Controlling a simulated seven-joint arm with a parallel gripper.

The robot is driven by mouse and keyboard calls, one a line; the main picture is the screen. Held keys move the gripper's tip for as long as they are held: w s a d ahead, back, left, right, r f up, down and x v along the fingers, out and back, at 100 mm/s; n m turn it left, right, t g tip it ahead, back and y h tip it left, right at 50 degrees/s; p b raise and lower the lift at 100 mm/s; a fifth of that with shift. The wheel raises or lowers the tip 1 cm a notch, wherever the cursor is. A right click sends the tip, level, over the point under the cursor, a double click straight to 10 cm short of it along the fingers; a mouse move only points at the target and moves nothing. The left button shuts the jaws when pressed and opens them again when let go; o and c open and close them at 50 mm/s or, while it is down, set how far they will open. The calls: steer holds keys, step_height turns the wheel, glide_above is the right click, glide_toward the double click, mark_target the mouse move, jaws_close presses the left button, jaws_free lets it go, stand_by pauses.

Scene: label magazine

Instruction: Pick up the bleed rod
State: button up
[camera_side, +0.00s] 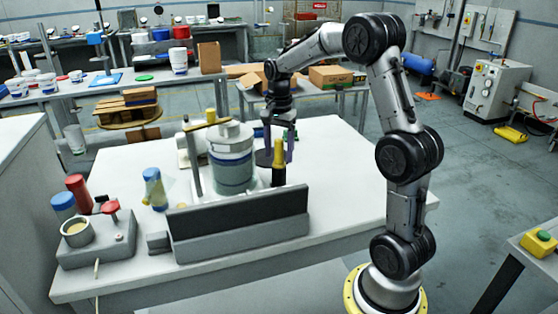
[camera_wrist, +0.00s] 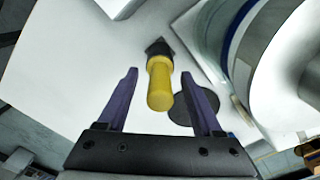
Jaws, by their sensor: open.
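The bleed rod, as I take it, has a yellow upper part and a dark lower part. It stands upright beside the white machine in the side view (camera_side: 279,150). In the wrist view the rod (camera_wrist: 160,85) shows its yellow end towards me, with its dark part beyond. My gripper (camera_wrist: 159,76) is open, with one purple finger on each side of the rod and visible gaps. In the side view my gripper (camera_side: 279,143) is at the rod's yellow top, pointing down.
A large pale cylinder (camera_side: 231,165) stands just left of the rod. A dark disc (camera_wrist: 196,106) lies close to the right finger. A long dark plate (camera_side: 238,223) stands in front. The white table (camera_side: 340,185) is clear to the right.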

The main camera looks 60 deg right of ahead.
steer(key=shift+f, duration=0.55)
jaws_close()
